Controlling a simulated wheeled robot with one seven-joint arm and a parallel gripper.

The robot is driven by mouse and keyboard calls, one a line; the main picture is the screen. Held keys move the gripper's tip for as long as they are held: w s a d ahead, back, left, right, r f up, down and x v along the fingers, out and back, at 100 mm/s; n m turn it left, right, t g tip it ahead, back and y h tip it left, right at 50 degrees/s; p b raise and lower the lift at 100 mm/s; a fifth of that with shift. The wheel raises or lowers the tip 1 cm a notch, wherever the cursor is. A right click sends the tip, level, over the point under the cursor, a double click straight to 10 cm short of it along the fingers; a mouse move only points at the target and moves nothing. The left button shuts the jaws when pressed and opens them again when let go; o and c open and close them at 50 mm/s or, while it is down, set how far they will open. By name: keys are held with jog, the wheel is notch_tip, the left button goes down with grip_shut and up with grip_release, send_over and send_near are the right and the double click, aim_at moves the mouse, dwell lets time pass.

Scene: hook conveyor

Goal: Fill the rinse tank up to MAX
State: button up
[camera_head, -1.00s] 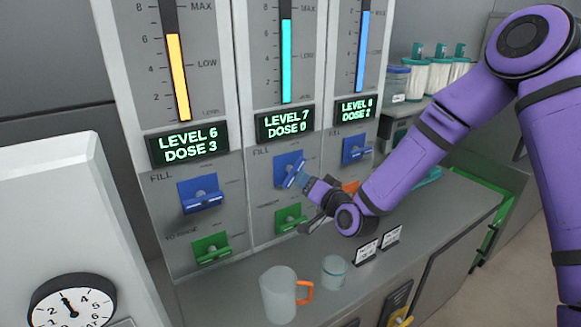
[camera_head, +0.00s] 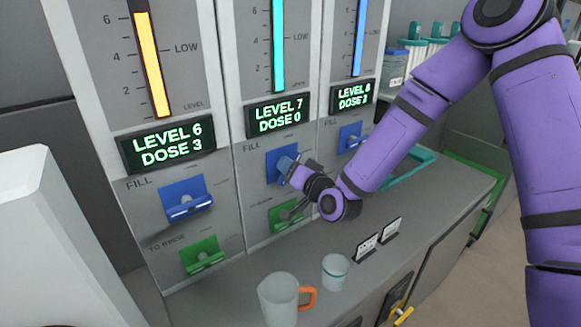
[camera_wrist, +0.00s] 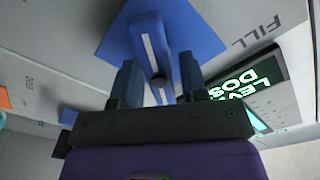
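Three gauge columns stand side by side. The left display (camera_head: 173,143) reads LEVEL 6 DOSE 3, the middle display (camera_head: 279,116) LEVEL 7 DOSE 0, and the right display (camera_head: 353,96) appears to read LEVEL 8 DOSE 2. No rinse tank is identifiable by a label. My gripper (camera_head: 290,170) is at the middle column's blue FILL lever (camera_head: 273,159), partly covering it. In the wrist view, my gripper's two fingers (camera_wrist: 158,78) are apart, one on each side of the blue lever (camera_wrist: 150,37), with gaps visible. Contact cannot be told.
Blue levers sit at left (camera_head: 186,200) and right (camera_head: 350,137). Green levers sit below, at left (camera_head: 202,255) and middle (camera_head: 282,217). A mug (camera_head: 278,300), a small jar (camera_head: 335,272) and label cards (camera_head: 367,246) stand on the counter below my arm.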

grip_shut()
jog(key=m, duration=0.5)
jog(key=shift+d+f, duration=0.1)
jog(key=shift+f, duration=0.05)
jog(key=m, duration=0.4)
jog(key=shift+f+m, duration=0.1)
jog(key=shift+m, duration=0.2)
dwell(0.5)
jog(key=shift+o, duration=1.3)
grip_release()
